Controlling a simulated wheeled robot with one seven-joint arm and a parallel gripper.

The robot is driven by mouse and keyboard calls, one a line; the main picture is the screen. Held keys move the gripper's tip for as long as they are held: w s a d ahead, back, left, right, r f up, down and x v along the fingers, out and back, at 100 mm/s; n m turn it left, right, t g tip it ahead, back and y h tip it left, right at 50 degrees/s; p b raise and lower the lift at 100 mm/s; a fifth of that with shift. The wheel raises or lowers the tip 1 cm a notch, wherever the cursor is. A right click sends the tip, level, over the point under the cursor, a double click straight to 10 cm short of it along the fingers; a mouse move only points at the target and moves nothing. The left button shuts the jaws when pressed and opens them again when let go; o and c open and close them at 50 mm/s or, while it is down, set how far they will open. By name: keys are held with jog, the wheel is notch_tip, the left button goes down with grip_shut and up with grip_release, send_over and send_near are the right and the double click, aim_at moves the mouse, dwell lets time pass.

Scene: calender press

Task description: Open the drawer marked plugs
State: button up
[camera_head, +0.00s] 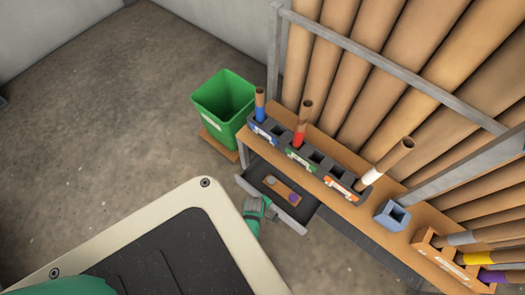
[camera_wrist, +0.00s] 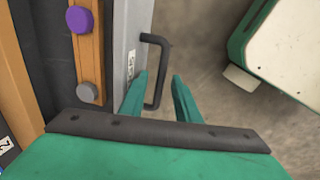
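The drawer (camera_head: 301,212) under the wooden bench is pulled out, and its inside shows. A wooden strip (camera_head: 282,190) with a purple plug (camera_wrist: 80,19) and a grey plug (camera_wrist: 88,92) lies in it. The drawer's grey front (camera_wrist: 127,40) carries a white label (camera_wrist: 131,65), too small to read surely. Its dark bar handle (camera_wrist: 165,62) stands out from the front. My green gripper (camera_wrist: 160,75) is at the handle with its fingers apart. The bar's near end lies between the fingers, closer to the left one. In the head view my gripper (camera_head: 261,211) is just outside the drawer front.
The bench (camera_head: 330,180) holds dark racks (camera_head: 316,160) with coloured-end tubes, a blue-grey block (camera_head: 392,215) and a wooden tube box (camera_head: 455,268). A green bin (camera_head: 223,100) stands left of the bench. Large brown rolls (camera_head: 400,70) are behind. Open floor (camera_head: 100,130) lies to the left.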

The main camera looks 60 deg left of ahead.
jog(key=shift+r, duration=0.55)
notch_tip(320, 180, up, 10)
jog(key=s, duration=0.2)
jog(key=shift+d+f, duration=0.25)
